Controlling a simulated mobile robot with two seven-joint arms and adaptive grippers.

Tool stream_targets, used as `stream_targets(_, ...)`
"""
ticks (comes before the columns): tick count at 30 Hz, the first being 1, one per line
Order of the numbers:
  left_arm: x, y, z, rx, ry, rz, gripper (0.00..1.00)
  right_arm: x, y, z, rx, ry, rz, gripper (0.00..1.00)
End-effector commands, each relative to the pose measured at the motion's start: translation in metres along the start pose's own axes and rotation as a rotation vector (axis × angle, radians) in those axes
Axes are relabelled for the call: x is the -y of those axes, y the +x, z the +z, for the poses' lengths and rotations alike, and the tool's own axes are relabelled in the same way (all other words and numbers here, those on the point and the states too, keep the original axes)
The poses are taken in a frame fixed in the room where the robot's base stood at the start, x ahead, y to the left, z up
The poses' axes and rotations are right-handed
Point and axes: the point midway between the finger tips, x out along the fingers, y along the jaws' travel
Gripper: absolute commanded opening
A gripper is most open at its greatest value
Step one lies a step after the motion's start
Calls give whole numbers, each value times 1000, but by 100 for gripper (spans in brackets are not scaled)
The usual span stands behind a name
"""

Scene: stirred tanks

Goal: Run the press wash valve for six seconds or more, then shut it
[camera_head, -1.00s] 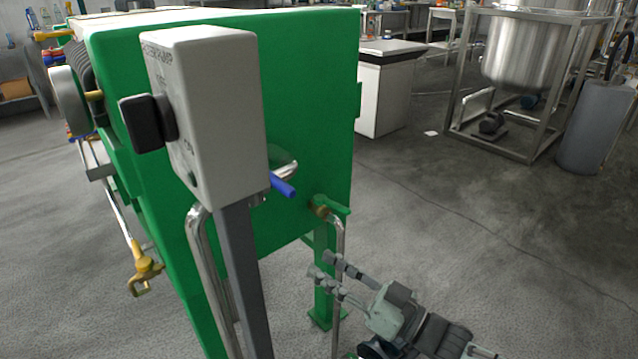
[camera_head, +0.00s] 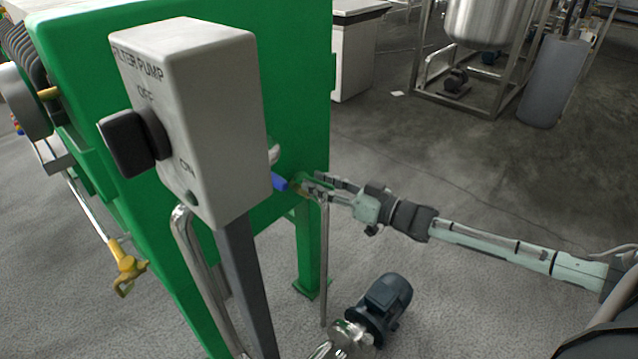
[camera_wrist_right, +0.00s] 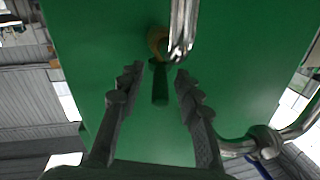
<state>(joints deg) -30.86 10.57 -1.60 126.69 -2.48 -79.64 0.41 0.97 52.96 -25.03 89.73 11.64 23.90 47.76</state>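The green press body (camera_head: 290,110) has a valve with a green lever handle low on its end face. In the right wrist view the green handle (camera_wrist_right: 160,84) hangs below a brass fitting (camera_wrist_right: 157,42) and a shiny pipe (camera_wrist_right: 183,30). My right gripper (camera_head: 308,187) is at this valve in the head view. In the wrist view its fingers (camera_wrist_right: 158,85) are spread, one on each side of the handle, with gaps on both sides. In the head view the fingers largely hide the handle. My left gripper is not in view.
A grey filter pump switch box (camera_head: 190,120) with a black knob (camera_head: 135,140) stands close in front. A blue handle (camera_head: 279,182) is just left of my right gripper. A pump motor (camera_head: 385,305) is on the floor below. A yellow valve (camera_head: 127,268) is at lower left.

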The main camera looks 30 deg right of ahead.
Motion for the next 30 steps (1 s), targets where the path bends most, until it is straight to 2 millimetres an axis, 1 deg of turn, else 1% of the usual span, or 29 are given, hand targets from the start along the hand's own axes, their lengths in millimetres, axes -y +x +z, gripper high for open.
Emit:
stream_targets(8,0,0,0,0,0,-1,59,0,2,0,1,-1,0,34)
stream_targets(11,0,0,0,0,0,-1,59,0,2,0,1,-1,0,24)
stream_targets(15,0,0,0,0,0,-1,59,0,2,0,1,-1,0,7)
stream_targets(17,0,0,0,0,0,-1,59,0,2,0,1,-1,0,0)
stream_targets(30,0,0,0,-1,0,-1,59,0,2,0,1,-1,-2,0)
